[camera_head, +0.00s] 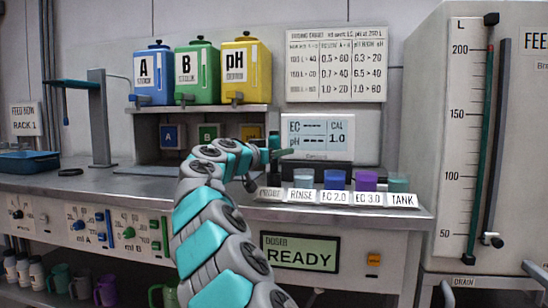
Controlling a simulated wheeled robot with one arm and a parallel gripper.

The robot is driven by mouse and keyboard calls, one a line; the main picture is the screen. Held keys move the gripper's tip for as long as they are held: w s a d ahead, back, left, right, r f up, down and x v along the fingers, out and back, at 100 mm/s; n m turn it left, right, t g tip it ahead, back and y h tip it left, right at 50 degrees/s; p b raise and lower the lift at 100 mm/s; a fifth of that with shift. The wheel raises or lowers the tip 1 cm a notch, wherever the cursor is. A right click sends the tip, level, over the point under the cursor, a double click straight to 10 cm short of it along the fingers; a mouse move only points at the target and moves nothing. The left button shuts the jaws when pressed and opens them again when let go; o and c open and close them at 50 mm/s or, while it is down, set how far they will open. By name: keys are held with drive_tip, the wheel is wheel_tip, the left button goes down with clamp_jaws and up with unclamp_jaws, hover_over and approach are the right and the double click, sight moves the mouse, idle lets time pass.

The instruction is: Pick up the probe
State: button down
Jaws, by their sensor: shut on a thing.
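My arm reaches up from the bottom centre and bends right over the bench. My gripper (275,154) is small in view, in front of the lower left part of the EC/pH meter (318,138). The fingers and much of the probe are hard to make out. Below is the label strip with a partly hidden PROBE label (269,194). It appears above the bench, apart from the cups.
Cups stand behind the labels RINSE (302,196), EC 2.0 (333,197), EC 3.0 (367,198) and TANK (402,199). Blue, green and yellow jugs (245,70) stand on a shelf at the back. A tall level gauge (470,140) stands at the right. The bench top (125,183) is mostly clear at left.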

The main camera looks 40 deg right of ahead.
idle(0.3)
drive_tip(key=shift+r+p, duration=1.35)
drive_tip(key=shift+r, duration=3.6)
drive_tip(key=s+d+b, duration=0.5)
drive_tip(key=s, duration=0.1)
wheel_tip(320, 180, down, 9)
drive_tip(key=b, duration=0.8)
drive_tip(key=shift+s+d+r+b, duration=0.2)
drive_tip(key=shift+s+d+b, duration=0.05)
drive_tip(key=shift+d+b, duration=0.1)
drive_tip(key=shift+r, duration=0.15)
wheel_tip(320, 180, up, 9)
drive_tip(key=p, duration=0.7)
drive_tip(key=shift+p, duration=0.35)
